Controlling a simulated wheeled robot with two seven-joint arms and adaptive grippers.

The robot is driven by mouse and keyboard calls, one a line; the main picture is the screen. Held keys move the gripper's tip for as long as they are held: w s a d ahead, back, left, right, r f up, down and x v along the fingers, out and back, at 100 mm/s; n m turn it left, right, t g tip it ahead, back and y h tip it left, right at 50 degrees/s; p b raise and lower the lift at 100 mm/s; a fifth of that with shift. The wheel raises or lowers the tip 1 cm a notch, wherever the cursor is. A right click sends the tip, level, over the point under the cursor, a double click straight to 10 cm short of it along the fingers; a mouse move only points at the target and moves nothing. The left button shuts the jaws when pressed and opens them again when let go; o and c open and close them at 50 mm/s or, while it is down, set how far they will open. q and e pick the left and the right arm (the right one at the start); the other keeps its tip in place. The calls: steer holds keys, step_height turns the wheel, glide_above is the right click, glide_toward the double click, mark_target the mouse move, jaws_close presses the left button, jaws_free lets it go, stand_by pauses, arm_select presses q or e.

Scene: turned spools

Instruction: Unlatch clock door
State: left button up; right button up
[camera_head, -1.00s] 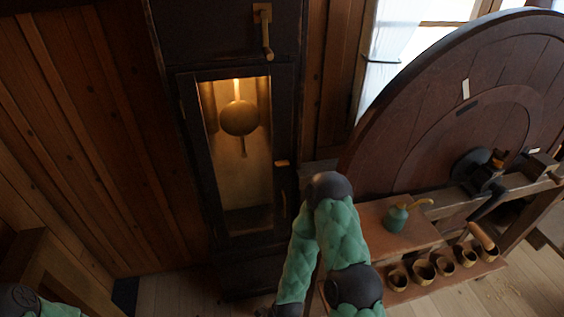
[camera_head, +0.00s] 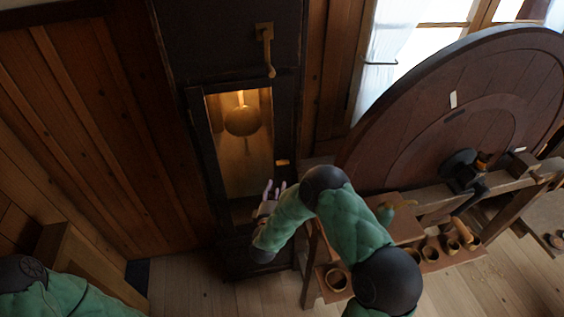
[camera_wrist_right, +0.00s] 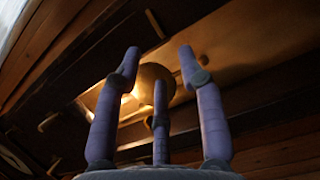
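The tall dark clock case has a narrow glazed door (camera_head: 200,150) with a lit brass pendulum (camera_head: 242,120) behind the glass. A small brass latch (camera_head: 282,162) sits on the right side of the door. My right gripper (camera_head: 272,187) is in front of the door's lower part, below and a little left of the latch in the picture. Its fingers are spread and empty. In the right wrist view my right gripper (camera_wrist_right: 158,70) shows three separated fingers, with the latch (camera_wrist_right: 155,22) beyond them near the top. My left gripper is out of view.
A brass crank handle (camera_head: 266,48) hangs on the case above the door. Wood panelling is at left. The floor before the clock shows some free room.

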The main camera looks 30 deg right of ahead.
mark_target(282, 165)
steer(key=x, duration=1.1)
steer(key=shift+s+d+r, duration=0.15)
steer(key=shift+r, duration=0.25)
jaws_close()
